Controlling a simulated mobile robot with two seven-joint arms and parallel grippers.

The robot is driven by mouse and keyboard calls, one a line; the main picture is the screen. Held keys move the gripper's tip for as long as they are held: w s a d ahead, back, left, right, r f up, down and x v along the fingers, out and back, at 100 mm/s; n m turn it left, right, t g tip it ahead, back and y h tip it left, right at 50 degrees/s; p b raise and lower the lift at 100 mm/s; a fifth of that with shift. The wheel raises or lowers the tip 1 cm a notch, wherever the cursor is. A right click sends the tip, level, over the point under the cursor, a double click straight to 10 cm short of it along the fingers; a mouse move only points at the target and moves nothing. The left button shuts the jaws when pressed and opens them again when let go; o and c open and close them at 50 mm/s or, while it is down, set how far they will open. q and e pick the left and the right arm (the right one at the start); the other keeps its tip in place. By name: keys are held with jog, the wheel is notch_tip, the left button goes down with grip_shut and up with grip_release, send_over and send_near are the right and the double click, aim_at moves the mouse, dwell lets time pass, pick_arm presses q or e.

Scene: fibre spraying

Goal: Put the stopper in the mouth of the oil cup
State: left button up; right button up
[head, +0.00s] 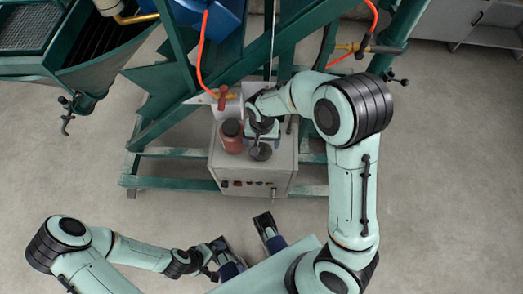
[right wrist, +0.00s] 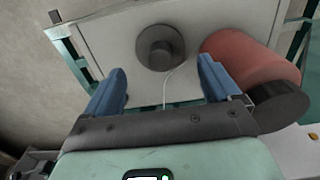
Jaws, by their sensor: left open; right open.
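A dark round piece with a raised centre knob, apparently the stopper (head: 261,151), is at the top of the pale box; it also shows in the right wrist view (right wrist: 160,47). A red jar with a dark top (head: 231,138) stands beside it on the left; the right wrist view shows it at the right (right wrist: 245,58). I cannot tell surely which is the oil cup. My right gripper (head: 263,135) is above the box, close to the dark piece. Its blue fingers (right wrist: 160,82) are open with nothing between them.
The pale box (head: 235,178) has knobs on its front and sits among green frame beams (head: 170,184). Orange hoses (head: 201,55) hang above and behind. A green hopper (head: 105,55) is at upper left. The concrete floor at left is clear.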

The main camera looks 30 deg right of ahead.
aim_at(262, 148)
notch_tip(262, 148, down, 6)
jog(key=shift+r+b, duration=0.25)
jog(key=shift+b, duration=0.3)
jog(key=c, duration=0.9)
jog(key=shift+r, duration=0.2)
jog(key=shift+r+p, duration=2.05)
jog(key=shift+r, duration=7.8)
